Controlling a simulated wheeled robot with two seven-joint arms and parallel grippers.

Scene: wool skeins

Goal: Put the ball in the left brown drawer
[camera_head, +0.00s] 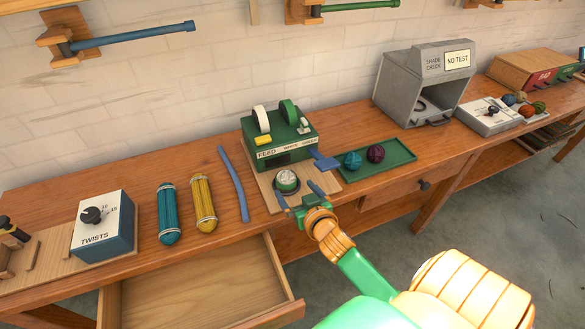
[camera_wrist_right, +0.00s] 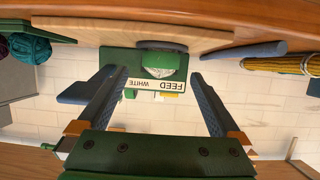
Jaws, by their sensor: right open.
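A small white and green ball (camera_head: 287,180) sits in a round holder on the wooden base in front of the green feed machine (camera_head: 280,140). My right gripper (camera_head: 298,191) is open, its two dark fingers reaching toward the ball from the front. In the right wrist view the ball (camera_wrist_right: 160,65) shows beyond and between the open fingers (camera_wrist_right: 155,82), not held; whether they touch it I cannot tell. The left brown drawer (camera_head: 285,312) is pulled open at the table's lower left; the part in view is empty. My left gripper is not in view.
A green tray (camera_head: 404,157) with a teal ball (camera_head: 352,160) and a purple ball (camera_head: 376,153) lies right of the machine.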

